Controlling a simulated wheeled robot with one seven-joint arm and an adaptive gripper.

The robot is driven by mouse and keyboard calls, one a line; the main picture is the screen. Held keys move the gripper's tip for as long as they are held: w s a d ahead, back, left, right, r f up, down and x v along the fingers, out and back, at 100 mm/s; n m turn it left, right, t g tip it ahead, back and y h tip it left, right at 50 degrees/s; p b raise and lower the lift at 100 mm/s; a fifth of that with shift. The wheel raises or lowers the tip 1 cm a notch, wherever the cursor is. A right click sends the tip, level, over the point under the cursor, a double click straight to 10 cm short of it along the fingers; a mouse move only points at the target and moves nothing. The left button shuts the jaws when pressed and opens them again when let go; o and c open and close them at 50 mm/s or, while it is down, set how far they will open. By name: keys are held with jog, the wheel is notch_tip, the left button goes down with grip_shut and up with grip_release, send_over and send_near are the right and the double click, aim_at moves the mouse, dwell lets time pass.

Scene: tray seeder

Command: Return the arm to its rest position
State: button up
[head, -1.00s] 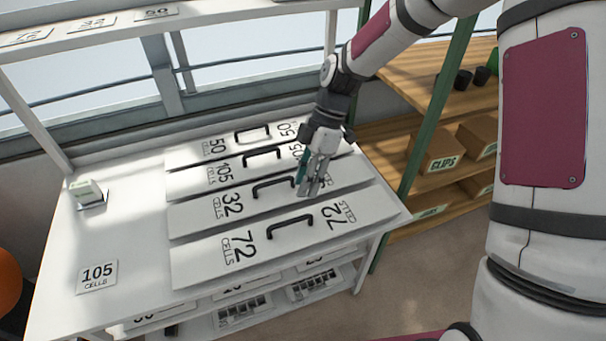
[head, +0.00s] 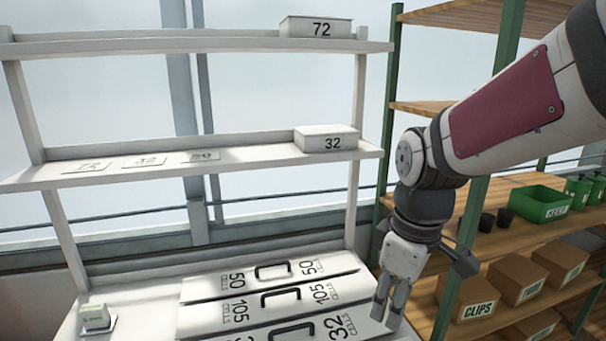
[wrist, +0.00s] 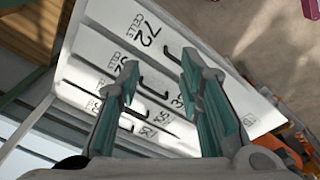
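My arm reaches in from the right in the head view. My gripper (head: 386,314) hangs pointing down near the right end of the white lids on the bench. In the wrist view its two teal-padded fingers (wrist: 160,66) stand apart with nothing between them. The lids carry black handles: the 50-cell lid (head: 215,287), the 105-cell lid (head: 205,319) and the 32-cell lid (head: 345,313). The 72-cell lid (wrist: 110,28) shows in the wrist view, beyond the fingers. The head view cuts off the bench's near side.
A white rack holds a box marked 72 (head: 315,27) and a box marked 32 (head: 326,138). A small white-and-green block (head: 95,316) sits at the bench's left. Wooden shelves at right, behind my arm, hold a green bin (head: 540,203) and cardboard boxes (head: 473,299).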

jog(key=s+d+r+m+t, duration=0.2)
jog(key=s+r+m, duration=0.1)
jog(key=s+m, duration=0.2)
jog(key=s+d+r+m+t, duration=0.2)
jog(key=s+d+r+m, duration=0.1)
jog(key=s+m, duration=0.2)
jog(key=s, duration=0.2)
jog(key=shift+s+r, duration=0.35)
